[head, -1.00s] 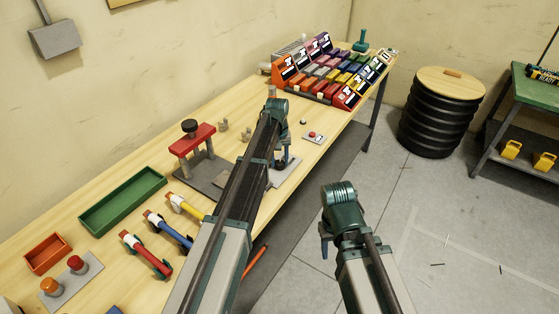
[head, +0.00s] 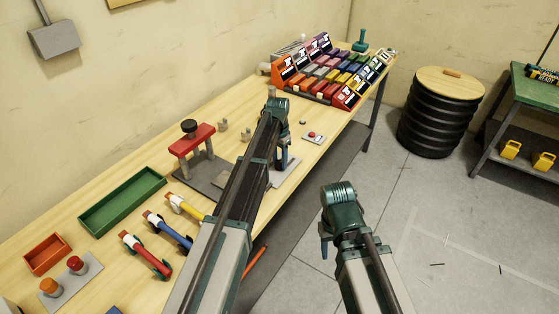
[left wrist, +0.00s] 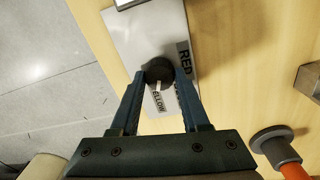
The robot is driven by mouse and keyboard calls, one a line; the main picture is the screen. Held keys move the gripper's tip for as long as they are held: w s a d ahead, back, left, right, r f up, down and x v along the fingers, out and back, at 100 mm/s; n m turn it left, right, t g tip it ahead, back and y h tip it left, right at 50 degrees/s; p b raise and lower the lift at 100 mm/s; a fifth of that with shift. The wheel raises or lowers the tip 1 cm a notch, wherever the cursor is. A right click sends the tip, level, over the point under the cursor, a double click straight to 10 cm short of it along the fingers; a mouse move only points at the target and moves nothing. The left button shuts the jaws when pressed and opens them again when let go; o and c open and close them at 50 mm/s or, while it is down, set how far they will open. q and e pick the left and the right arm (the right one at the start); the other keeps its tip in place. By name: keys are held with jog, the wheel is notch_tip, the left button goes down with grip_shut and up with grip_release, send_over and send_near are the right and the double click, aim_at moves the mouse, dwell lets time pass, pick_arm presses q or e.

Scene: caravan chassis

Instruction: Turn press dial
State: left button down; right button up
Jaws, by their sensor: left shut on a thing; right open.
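The dial is a round black knob (left wrist: 160,70) with a white pointer mark, on a grey plate (left wrist: 125,35) in the left wrist view. The labels RED and YELLOW show beside it; other lettering is partly hidden by the fingers. My left gripper (left wrist: 160,82) is shut on the knob from above. In the head view my left gripper (head: 281,164) points down over the grey plate (head: 287,176), and the arm hides the knob. My right gripper (head: 325,246) is open and empty over the floor, off the bench's front edge.
A red press frame (head: 192,139) with a black knob stands left of my left arm. A green tray (head: 122,201), an orange bin (head: 47,255) and coloured-handled tools lie nearer. A small panel with a red button (head: 313,137) and colour-coded bins (head: 325,75) lie beyond.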

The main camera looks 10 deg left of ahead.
aim_at(279, 161)
pick_arm(q)
jog(key=shift+m, duration=0.6)
jog(key=shift+c, duration=1.9)
grip_release()
notch_tip(279, 161, up, 14)
jog(key=p, duration=1.3)
jog(key=shift+w+a+p, duration=0.15)
jog(key=shift+p, duration=0.25)
jog(key=shift+f, duration=0.15)
